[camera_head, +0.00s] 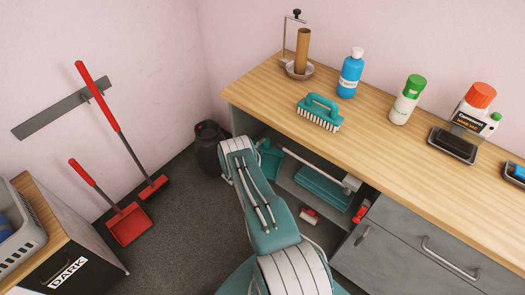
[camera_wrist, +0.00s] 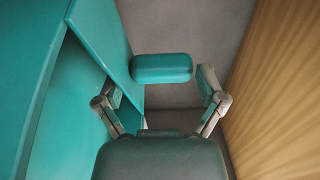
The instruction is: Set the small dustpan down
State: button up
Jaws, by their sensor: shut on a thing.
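The small teal dustpan (camera_head: 268,158) shows beside the far end of my arm, at the left opening of the cabinet below the counter. My arm hides part of it. In the wrist view, its broad teal pan (camera_wrist: 55,100) fills the left side and a rounded teal handle (camera_wrist: 161,68) lies between the fingers. My gripper (camera_wrist: 160,90) is shut on the dustpan by this handle. The gripper is hidden behind my arm in the head view. I cannot tell whether the dustpan touches the shelf.
The open shelf (camera_head: 290,182) holds a teal brush head (camera_head: 322,187) with a pale pole. A red-and-white item (camera_head: 309,216) lies below. The wooden counter (camera_head: 265,93) above carries a scrub brush (camera_head: 320,112) and bottles. A dark canister (camera_head: 210,147) stands left of my arm.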

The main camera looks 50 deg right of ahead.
aim_at(262, 150)
jog(key=shift+f, duration=1.5)
jog(key=o, duration=0.9)
jog(key=shift+f, duration=0.1)
jog(key=shift+o, duration=0.2)
